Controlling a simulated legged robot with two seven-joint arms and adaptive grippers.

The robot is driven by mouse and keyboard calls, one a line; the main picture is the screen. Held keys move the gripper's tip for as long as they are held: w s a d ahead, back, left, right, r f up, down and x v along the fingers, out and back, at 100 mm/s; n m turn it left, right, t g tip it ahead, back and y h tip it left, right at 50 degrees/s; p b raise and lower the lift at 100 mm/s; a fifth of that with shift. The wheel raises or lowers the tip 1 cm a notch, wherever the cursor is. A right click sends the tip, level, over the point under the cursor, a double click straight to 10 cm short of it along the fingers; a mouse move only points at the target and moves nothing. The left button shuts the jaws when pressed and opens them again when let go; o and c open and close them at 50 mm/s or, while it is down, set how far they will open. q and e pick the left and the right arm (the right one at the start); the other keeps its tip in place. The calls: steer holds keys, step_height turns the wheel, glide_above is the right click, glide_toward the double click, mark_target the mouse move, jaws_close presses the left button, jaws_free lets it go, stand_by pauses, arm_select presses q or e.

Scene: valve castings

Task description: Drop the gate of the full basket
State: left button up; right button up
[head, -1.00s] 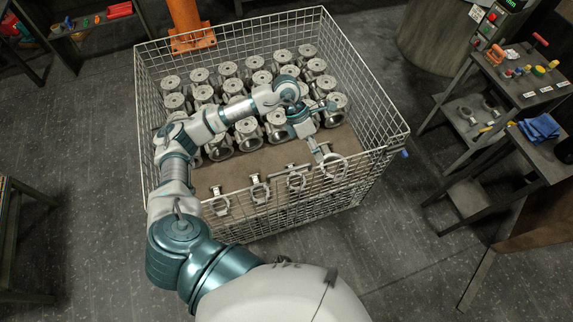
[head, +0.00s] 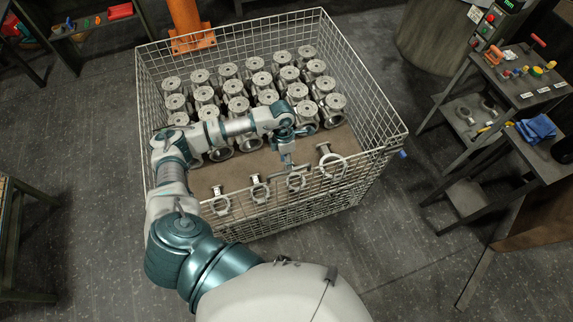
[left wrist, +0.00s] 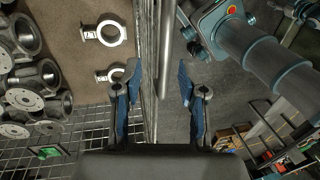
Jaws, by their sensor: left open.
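The wire basket (head: 395,110) stands in the middle of the head view, holding rows of grey valve castings (head: 236,88). Several ring-shaped castings, one of them a ring casting (head: 333,167), lie in a row along its near side. The near mesh panel (head: 290,207), which looks like the gate, stands upright. My left gripper (head: 293,168) is over the near side of the basket. In the left wrist view my gripper (left wrist: 157,92) is open, with the mesh and a metal rail (left wrist: 166,50) between its fingers. I cannot tell whether the fingers touch them.
A work table (head: 520,80) with tools and a blue cloth (head: 538,128) stands at the right. An orange post (head: 186,20) rises behind the basket. The floor left of the basket is clear.

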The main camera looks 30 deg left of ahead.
arm_select(q)
steer(key=shift+s+d+f, duration=0.1)
steer(key=shift+d+f, duration=0.3)
steer(key=shift+f, duration=0.35)
steer(key=shift+s+d+f, duration=0.1)
steer(key=shift+d+f, duration=0.3)
steer(key=shift+f, duration=0.3)
steer(key=shift+a, duration=0.45)
jaws_close()
steer(key=shift+d, duration=0.15)
